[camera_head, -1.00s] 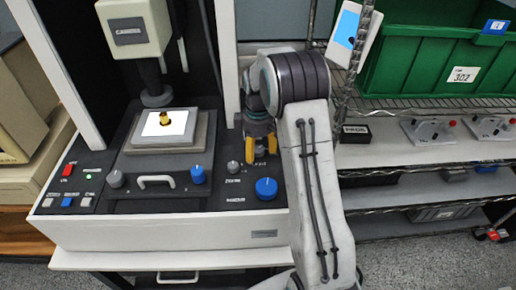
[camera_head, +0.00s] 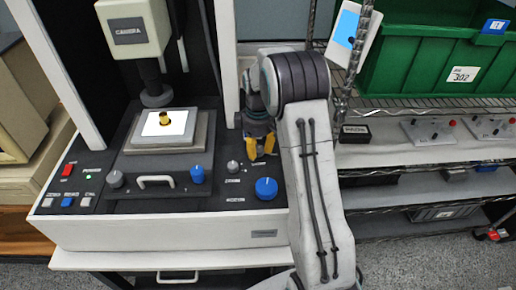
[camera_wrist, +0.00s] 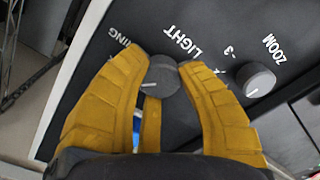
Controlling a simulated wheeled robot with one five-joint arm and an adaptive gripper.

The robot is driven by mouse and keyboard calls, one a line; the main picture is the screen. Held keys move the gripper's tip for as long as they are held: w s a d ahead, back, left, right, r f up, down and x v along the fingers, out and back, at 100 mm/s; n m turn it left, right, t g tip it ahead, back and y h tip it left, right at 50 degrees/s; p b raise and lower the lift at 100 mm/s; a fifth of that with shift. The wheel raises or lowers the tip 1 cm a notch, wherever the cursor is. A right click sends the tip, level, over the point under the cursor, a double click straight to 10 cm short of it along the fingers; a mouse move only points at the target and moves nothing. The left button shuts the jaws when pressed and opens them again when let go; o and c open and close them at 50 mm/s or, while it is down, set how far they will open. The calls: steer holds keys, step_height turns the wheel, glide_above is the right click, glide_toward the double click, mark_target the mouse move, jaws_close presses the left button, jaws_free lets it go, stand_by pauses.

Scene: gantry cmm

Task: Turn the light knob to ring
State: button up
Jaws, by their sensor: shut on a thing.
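The light knob (camera_wrist: 162,76) is a small grey round knob with a pale pointer line, on the dark panel under the printed word LIGHT. In the wrist view its pointer points to the lower left, below the printed word RING. My gripper (camera_wrist: 163,66) has its yellow fingers shut on the knob, one on each side. In the head view my gripper (camera_head: 262,150) is at the right end of the machine's panel, and the knob is hidden there by the fingers.
A grey zoom knob (camera_wrist: 259,80) is close beside the light knob; it also shows in the head view (camera_head: 233,167). A large blue knob (camera_head: 266,188) is in front of my gripper. A stage (camera_head: 160,140) with a brass part (camera_head: 165,118) stands to the left.

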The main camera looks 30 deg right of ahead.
mark_target(258, 148)
steer(key=m, duration=0.4)
steer(key=shift+f+m+b, duration=0.1)
steer(key=shift+m+b, duration=0.2)
steer(key=shift+b, duration=0.05)
steer(key=shift+m, duration=2)
steer(key=o, duration=1.2)
step_height(258, 148, up, 12)
